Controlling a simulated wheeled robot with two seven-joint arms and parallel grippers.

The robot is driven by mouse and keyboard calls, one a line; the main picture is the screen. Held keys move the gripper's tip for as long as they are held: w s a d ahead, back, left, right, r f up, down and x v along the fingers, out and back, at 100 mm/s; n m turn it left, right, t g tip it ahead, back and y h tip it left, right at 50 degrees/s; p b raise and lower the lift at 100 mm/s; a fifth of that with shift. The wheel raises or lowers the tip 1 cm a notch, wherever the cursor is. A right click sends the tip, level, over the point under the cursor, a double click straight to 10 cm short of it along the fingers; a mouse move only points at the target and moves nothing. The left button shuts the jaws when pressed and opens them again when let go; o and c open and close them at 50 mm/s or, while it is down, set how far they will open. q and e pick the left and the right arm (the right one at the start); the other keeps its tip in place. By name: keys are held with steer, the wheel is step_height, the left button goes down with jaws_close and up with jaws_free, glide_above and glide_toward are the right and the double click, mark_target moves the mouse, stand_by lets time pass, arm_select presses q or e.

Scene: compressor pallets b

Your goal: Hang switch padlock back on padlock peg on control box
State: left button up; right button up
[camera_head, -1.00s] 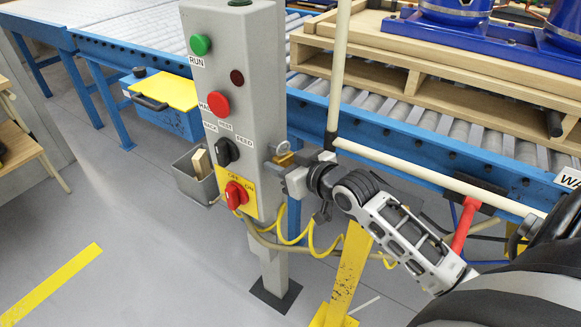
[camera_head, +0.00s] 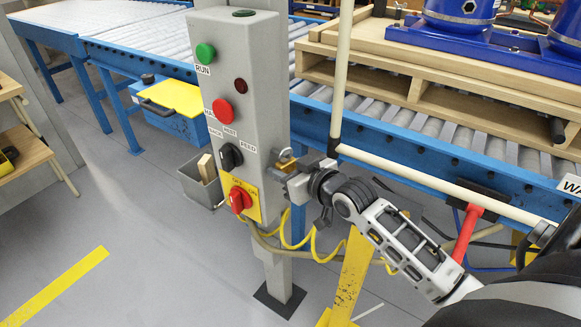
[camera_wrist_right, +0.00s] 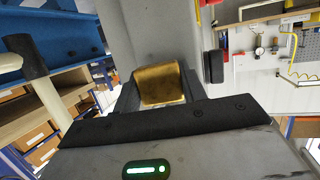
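The grey control box (camera_head: 262,110) stands upright on a post, with a green button, a red button, a black selector and a red rotary switch (camera_head: 239,199) on a yellow plate. My right gripper (camera_head: 287,167) is at the box's right side, close against that face. It is shut on the brass padlock (camera_head: 286,157), which also shows between the fingers in the right wrist view (camera_wrist_right: 161,84). The padlock's shackle and the padlock peg cannot be made out clearly; whether they meet cannot be told. My left gripper is out of view.
A blue roller conveyor (camera_head: 430,150) with wooden pallets (camera_head: 400,78) runs behind the box. A cream rail (camera_head: 430,185) passes just right of my right gripper. Yellow coiled cable (camera_head: 318,245) hangs below it. A grey bin (camera_head: 203,185) stands left of the post.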

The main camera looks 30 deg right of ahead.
steer(key=o, duration=0.5)
steer(key=shift+w+a+f, duration=0.15)
steer(key=shift+a+f, duration=0.05)
steer(key=shift+a, duration=0.1)
steer(key=shift+s+f, duration=0.1)
steer(key=shift+s, duration=0.45)
steer(key=v, duration=1)
steer(key=d+v, duration=0.1)
steer(key=v, duration=0.4)
steer(key=shift+r, duration=0.4)
steer(key=s+a+f+g, duration=0.1)
steer(key=a+f, duration=0.4)
steer(key=f, duration=0.1)
steer(key=s+a+f+n+g+y, duration=0.1)
steer(key=s+a+f, duration=0.1)
steer(key=a+f, duration=0.4)
steer(key=s+a+f+g, duration=0.1)
steer(key=a+f+g, duration=0.1)
steer(key=a+f, duration=0.4)
steer(key=shift+s+f, duration=0.15)
steer(key=shift+f, duration=0.55)
